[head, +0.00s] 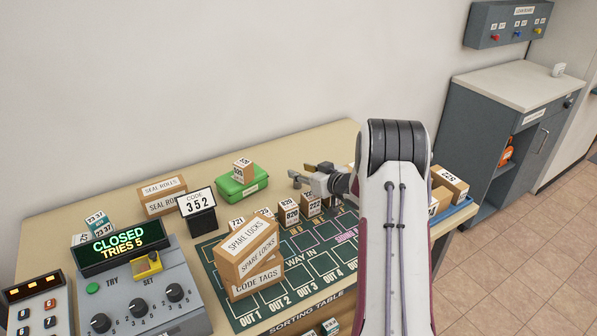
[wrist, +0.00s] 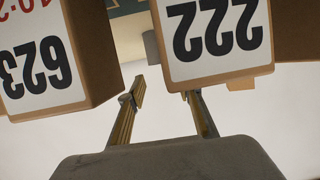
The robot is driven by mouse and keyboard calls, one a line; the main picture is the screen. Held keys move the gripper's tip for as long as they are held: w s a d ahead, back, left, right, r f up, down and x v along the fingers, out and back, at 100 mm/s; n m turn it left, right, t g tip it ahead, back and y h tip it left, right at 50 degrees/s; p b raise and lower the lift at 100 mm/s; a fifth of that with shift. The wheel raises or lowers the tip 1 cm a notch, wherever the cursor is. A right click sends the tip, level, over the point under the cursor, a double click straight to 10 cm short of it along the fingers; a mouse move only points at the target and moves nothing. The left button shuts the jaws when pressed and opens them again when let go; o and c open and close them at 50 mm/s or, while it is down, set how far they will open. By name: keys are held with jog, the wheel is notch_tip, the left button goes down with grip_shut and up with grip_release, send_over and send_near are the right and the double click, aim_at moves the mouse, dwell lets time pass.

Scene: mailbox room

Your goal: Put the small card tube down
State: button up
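My gripper (head: 309,177) is above the back of the sorting table, pointing left. In the wrist view its two fingers (wrist: 163,98) stand apart; the right fingertip is hidden behind the box marked 222 (wrist: 218,75). A small plain grey piece, perhaps the card tube (wrist: 151,46), shows beyond the left fingertip, partly covered by that box. In the head view a small grey-brown piece (head: 294,175) shows at the gripper's tip, too small to identify. I cannot tell whether the fingers touch it or whether anything is held.
Several numbered boxes stand close below the gripper, such as the box marked 829 (head: 289,215). A box marked 623 (wrist: 45,65) is on the left in the wrist view. A green container (head: 242,186) carries a box.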

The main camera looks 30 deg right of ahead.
jog(key=v, duration=0.9)
jog(key=shift+s, duration=0.2)
jog(key=shift+r, duration=0.15)
jog(key=s+a+r+g+h, duration=0.1)
jog(key=a+r+g+h, duration=0.2)
jog(key=r, duration=0.7)
jog(key=s+a+r+m+h, duration=0.2)
jog(key=s+a+r, duration=0.5)
jog(key=s+a, duration=0.15)
jog(key=s+a+g+y, duration=0.1)
jog(key=s+a, duration=0.5)
jog(key=s, duration=0.3)
jog(key=s+a+f+g+y, duration=0.1)
jog(key=s+a+g, duration=0.1)
jog(key=s+a, duration=0.4)
jog(key=s+a+f+n+g+y, duration=0.1)
jog(key=s+a+g+y, duration=0.1)
jog(key=s+a, duration=0.5)
jog(key=s, duration=0.6)
jog(key=shift+s, duration=0.2)
jog(key=shift+a, duration=0.1)
